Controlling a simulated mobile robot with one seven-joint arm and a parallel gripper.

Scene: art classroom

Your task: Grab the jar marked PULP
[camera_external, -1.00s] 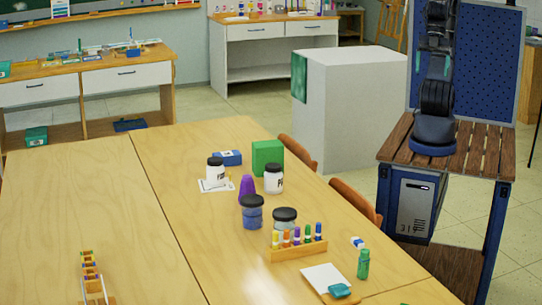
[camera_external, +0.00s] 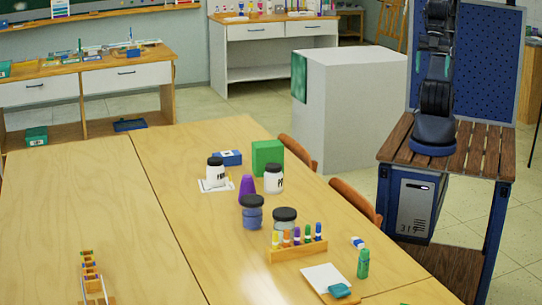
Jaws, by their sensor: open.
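Several jars with black lids stand upright on the wooden table (camera_external: 160,215). A white jar (camera_external: 215,174) stands at the back left on a white sheet, and another white jar (camera_external: 273,182) stands to its right. Both bear dark lettering that seems to start with P, but the rest is too small or turned away to read. A blue jar (camera_external: 252,216) and a greyish clear jar (camera_external: 291,227) stand nearer the front. I cannot tell which jar is marked PULP.
A marker rack (camera_external: 298,252) stands in front of the clear jar. A green bottle (camera_external: 363,264) is near the right edge. Chairs (camera_external: 355,200) stand along that side.

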